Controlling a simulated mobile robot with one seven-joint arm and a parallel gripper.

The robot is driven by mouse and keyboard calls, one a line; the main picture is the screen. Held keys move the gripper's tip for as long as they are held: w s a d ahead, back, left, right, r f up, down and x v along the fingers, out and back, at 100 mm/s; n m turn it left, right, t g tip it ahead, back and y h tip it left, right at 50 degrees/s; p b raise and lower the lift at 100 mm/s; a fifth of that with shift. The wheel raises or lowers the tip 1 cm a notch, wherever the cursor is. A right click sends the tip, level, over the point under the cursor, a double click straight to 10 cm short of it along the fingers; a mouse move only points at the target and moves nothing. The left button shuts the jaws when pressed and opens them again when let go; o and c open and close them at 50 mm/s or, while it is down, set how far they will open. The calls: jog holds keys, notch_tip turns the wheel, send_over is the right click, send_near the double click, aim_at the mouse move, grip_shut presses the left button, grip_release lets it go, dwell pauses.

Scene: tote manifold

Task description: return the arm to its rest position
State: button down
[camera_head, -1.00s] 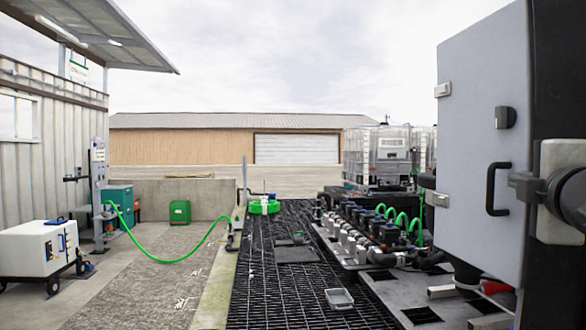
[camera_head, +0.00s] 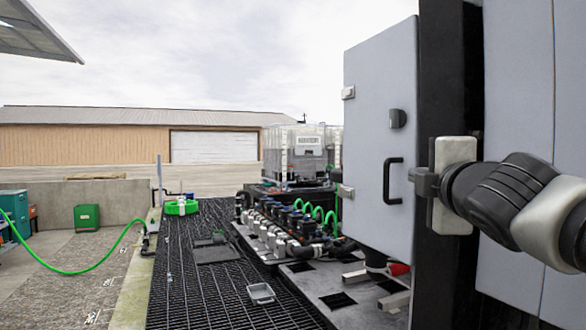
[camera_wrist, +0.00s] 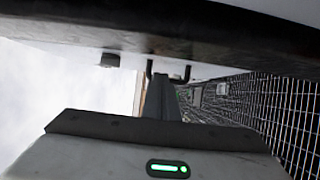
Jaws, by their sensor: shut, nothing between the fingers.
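My arm reaches in from the right edge of the head view, its dark wrist and pale link in front of a grey cabinet (camera_head: 368,110). My gripper (camera_head: 418,182) points left there, close to the cabinet's black edge. In the wrist view my gripper (camera_wrist: 166,92) shows its grey body with a green light at the bottom. Its fingers are together with nothing between them. The cabinet's surface runs along the top of the wrist view; whether the gripper touches it cannot be told.
The cabinet has a black handle (camera_head: 393,180). Left of it are a valve manifold (camera_head: 285,232) with green hoses and a caged tank (camera_head: 300,152). A small grey tray (camera_head: 261,294) lies on the black grating (camera_head: 200,295). A green hose (camera_head: 75,270) crosses the ground at left.

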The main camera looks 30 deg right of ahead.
jog(key=s, duration=0.3)
jog(key=s+d+p, duration=0.1)
jog(key=s, duration=0.1)
jog(key=shift+a, duration=0.1)
